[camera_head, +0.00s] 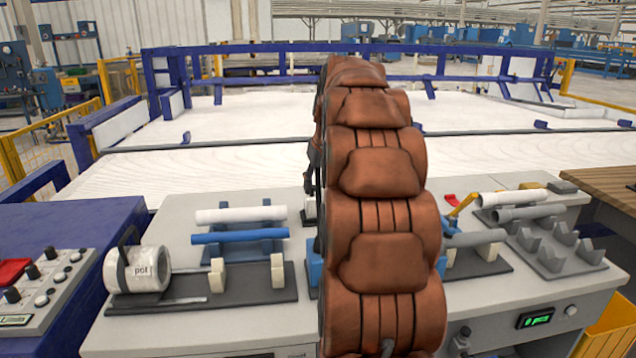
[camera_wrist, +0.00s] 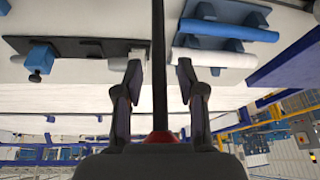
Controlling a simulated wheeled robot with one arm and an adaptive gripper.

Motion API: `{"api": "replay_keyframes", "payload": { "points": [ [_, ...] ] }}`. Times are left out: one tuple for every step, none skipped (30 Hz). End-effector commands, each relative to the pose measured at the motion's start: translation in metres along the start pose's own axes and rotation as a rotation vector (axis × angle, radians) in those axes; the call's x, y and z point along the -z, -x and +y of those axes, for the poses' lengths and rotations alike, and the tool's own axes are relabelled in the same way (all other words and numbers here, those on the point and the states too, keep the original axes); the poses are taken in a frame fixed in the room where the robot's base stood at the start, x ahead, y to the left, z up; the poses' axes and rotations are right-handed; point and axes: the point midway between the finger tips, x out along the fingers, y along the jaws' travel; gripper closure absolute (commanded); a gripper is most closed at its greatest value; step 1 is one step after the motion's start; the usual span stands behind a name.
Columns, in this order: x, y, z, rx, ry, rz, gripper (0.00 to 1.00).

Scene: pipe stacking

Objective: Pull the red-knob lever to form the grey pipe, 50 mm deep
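In the wrist view a dark lever rod (camera_wrist: 158,40) runs down between the fingers of my gripper (camera_wrist: 160,78). A red knob (camera_wrist: 160,137) shows at its lower end, close to my palm. The fingers are apart, one on each side of the rod, with gaps to it. In the head view my brown arm hides the lever and most of my gripper. A grey pipe (camera_head: 475,238) lies on a dark fixture (camera_head: 485,262) right of the arm; its left end is partly hidden. Another grey pipe (camera_head: 530,212) lies on the rack behind it.
A white pipe (camera_head: 242,214) and a blue pipe (camera_head: 240,236) lie on a holder at left. A labelled white roll (camera_head: 138,270) stands at the front left. Empty grey cradles (camera_head: 552,255) stand at right. A blue clamp (camera_wrist: 40,58) shows in the wrist view.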

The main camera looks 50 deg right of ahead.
Motion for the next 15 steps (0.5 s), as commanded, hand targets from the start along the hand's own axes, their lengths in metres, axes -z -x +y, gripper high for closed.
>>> {"api": "replay_keyframes", "payload": {
  "points": [
    [0.0000,-0.0001,0.0001,0.000,0.000,0.000,0.61],
    [0.0000,0.0001,0.0001,0.000,0.000,0.000,0.61],
    [-0.0001,0.0000,0.0001,0.000,0.000,0.000,0.61],
    [-0.0001,0.0001,0.0001,0.000,0.000,0.000,0.61],
    [-0.0002,0.0001,0.0001,0.000,0.000,0.000,0.61],
    [-0.0002,0.0001,0.0001,0.000,0.000,-0.001,0.65],
    [-0.0003,0.0001,0.0001,0.000,0.000,-0.001,0.68],
    [-0.0003,0.0002,0.0001,0.000,0.000,-0.001,0.71],
    [-0.0003,0.0002,0.0001,0.000,0.000,-0.001,0.75],
    [-0.0004,0.0002,0.0001,0.000,0.000,-0.001,0.78],
    [-0.0004,0.0001,0.0001,0.000,0.000,-0.001,0.81],
    [-0.0004,0.0001,0.0001,0.000,0.000,-0.001,0.86],
    [-0.0004,0.0001,0.0001,0.000,0.000,-0.001,0.89],
    [-0.0004,0.0001,0.0001,0.000,0.000,-0.001,0.92],
    [-0.0005,0.0001,0.0000,0.001,0.000,-0.001,0.96]
  ]
}}
